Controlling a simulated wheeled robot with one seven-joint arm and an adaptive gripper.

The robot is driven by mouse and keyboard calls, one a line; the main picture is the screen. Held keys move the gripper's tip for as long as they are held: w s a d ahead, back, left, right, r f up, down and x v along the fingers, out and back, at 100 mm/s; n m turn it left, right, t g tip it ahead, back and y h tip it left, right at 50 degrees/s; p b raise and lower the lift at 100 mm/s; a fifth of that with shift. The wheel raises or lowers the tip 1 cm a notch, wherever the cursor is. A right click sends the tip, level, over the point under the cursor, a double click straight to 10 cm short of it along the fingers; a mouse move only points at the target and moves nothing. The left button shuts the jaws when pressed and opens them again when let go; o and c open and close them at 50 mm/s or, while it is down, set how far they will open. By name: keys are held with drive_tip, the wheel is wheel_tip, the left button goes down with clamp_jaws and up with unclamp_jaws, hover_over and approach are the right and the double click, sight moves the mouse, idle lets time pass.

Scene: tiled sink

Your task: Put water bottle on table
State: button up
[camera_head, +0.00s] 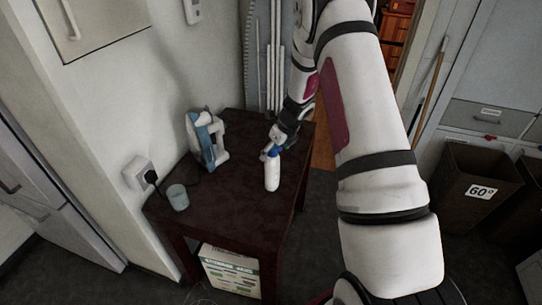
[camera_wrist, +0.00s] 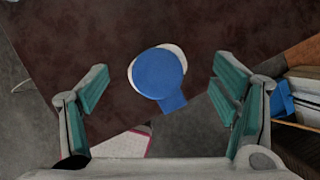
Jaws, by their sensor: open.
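The water bottle (camera_head: 272,174) is white with a blue top. It stands upright on the dark brown table (camera_head: 237,190) and also shows from above in the wrist view (camera_wrist: 158,74), near the table's edge. My gripper (camera_head: 275,146) is above and just behind the bottle's top in the head view. In the wrist view my gripper (camera_wrist: 160,92) is open, with its teal finger pads wide apart on either side of the blue top and not touching it. The bottle's lower body is hidden under its top in the wrist view.
A blue and white iron (camera_head: 207,140) stands on the table left of the bottle. A pale cup (camera_head: 178,198) is at the table's left corner, below a wall plug (camera_head: 150,176). A box (camera_head: 230,270) sits under the table. Dark bins (camera_head: 480,185) stand at right.

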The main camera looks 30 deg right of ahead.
drive_tip(key=v, duration=0.6)
drive_tip(key=shift+s+r, duration=0.1)
drive_tip(key=shift+r, duration=0.05)
drive_tip(key=s+a+r+n, duration=0.4)
drive_tip(key=a+r+n, duration=0.1)
drive_tip(key=r, duration=0.2)
drive_tip(key=s+a+r+n+y, duration=0.1)
drive_tip(key=s+a+r+n, duration=0.3)
drive_tip(key=r, duration=0.3)
drive_tip(key=s+a+r+n, duration=0.3)
drive_tip(key=a+r+n, duration=0.2)
drive_tip(key=r+n, duration=0.15)
drive_tip(key=s+a+r+n+h, duration=0.1)
drive_tip(key=s+r+n, duration=0.2)
drive_tip(key=s+n, duration=0.5)
drive_tip(key=s+a+r+n+t+h, duration=0.1)
drive_tip(key=s+r+n, duration=0.3)
drive_tip(key=s+n, duration=0.5)
drive_tip(key=s+a, duration=0.1)
drive_tip(key=s, duration=0.4)
drive_tip(key=shift+s+a+r, duration=0.1)
